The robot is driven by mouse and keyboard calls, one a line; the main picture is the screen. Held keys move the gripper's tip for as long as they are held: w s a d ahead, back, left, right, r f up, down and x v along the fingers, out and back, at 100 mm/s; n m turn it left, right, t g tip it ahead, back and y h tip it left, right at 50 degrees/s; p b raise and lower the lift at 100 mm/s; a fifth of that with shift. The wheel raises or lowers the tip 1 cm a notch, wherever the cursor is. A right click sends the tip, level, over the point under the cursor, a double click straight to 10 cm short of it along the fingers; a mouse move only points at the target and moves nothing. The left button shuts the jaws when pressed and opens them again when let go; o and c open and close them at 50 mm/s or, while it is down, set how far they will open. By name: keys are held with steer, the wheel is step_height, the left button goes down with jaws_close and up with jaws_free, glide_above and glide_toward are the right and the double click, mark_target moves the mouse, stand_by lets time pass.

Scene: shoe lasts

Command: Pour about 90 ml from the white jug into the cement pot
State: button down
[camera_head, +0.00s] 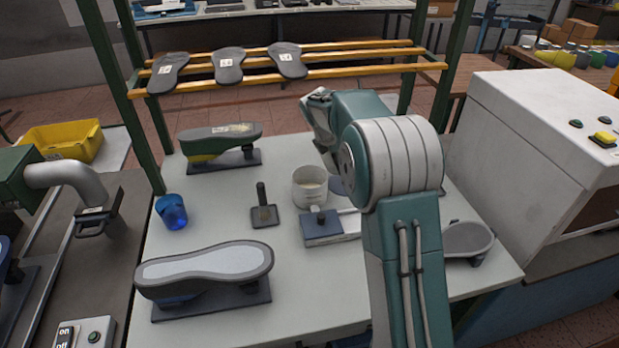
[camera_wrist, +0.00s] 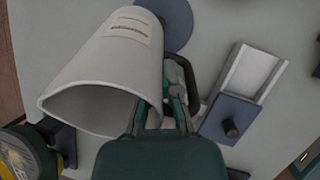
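The white jug (camera_head: 309,190) stands upright on the table in the head view. In the wrist view the jug (camera_wrist: 112,65) is large and close, with its wide mouth to the lower left and a label on its side. My gripper (camera_wrist: 174,92) is at the jug's side in the wrist view, with its fingers close to a grey part there that may be the handle. Whether the fingers are shut on it is unclear. In the head view my arm hides the gripper. A blue cup (camera_head: 172,211) stands at the table's left; I cannot tell if it is the cement pot.
A dark block with a knob (camera_head: 320,226) and a grey-blue disc (camera_wrist: 171,20) are close to the jug. A small stand with an upright handle (camera_head: 264,214) is left of it. Shoe lasts stand at the back left (camera_head: 220,144) and front left (camera_head: 205,270). A white machine (camera_head: 540,150) is at right.

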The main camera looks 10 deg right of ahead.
steer(key=shift+s+a+r+t+h, duration=0.25)
steer(key=shift+a+r+t+h, duration=0.15)
steer(key=shift+r+h, duration=0.2)
steer(key=shift+s+a+r+t+h, duration=0.3)
steer(key=shift+a+r+h, duration=0.2)
steer(key=shift+r, duration=0.15)
steer(key=shift+a+f+t+h, duration=0.2)
steer(key=shift+f+t+h, duration=0.25)
steer(key=shift+h, duration=0.35)
steer(key=shift+d+f+t+h+p, duration=0.1)
steer(key=shift+f+t+h+p, duration=0.45)
steer(key=shift+h, duration=0.55)
steer(key=shift+f+h, duration=0.25)
steer(key=shift+h, duration=0.05)
steer(key=shift+s+f+t+h+p, duration=0.1)
steer(key=shift+f+t+h+p, duration=0.35)
steer(key=shift+t+h+p, duration=0.35)
steer(key=shift+s+a+r+t+h+p, duration=0.1)
steer(key=shift+a+r+t+h+p, duration=0.25)
steer(key=shift+h+p, duration=0.4)
steer(key=shift+r+t+h+p, duration=0.25)
steer(key=shift+r+h+p, duration=0.1)
steer(key=shift+r+h, duration=0.15)
steer(key=shift+d+f+g+y, duration=0.15)
steer(key=shift+f+g+y, duration=0.25)
steer(key=shift+y, duration=0.45)
steer(key=shift+d+f+g+y, duration=0.2)
steer(key=shift+g+y, duration=0.3)
steer(key=shift+y, duration=0.3)
